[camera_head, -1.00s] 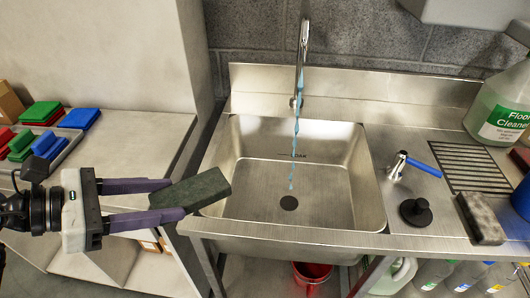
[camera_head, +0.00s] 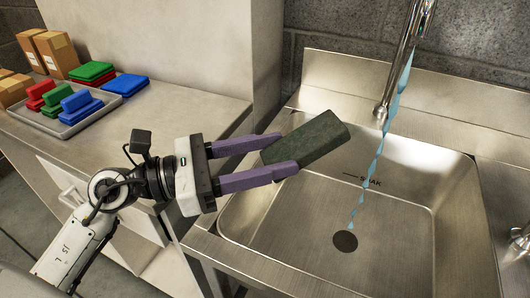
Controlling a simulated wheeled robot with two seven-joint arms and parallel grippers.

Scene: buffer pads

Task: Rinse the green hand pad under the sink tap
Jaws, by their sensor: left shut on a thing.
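My left gripper (camera_head: 280,156) is shut on a dark green hand pad (camera_head: 309,141), with one purple finger on each side of it. The pad is tilted and held above the left part of the steel sink (camera_head: 270,228). The tap (camera_head: 405,62) hangs over the sink to the right of the pad. A thin blue stream of water (camera_head: 374,165) falls from it to near the round drain (camera_head: 345,241). The pad is apart from the stream. My right gripper does not show.
A counter (camera_head: 190,103) on the left holds a grey tray (camera_head: 62,129) with red, green and blue blocks. Green and blue pads (camera_head: 124,84) lie behind it, beside cardboard boxes (camera_head: 54,52). The sink's front rim lies below my gripper.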

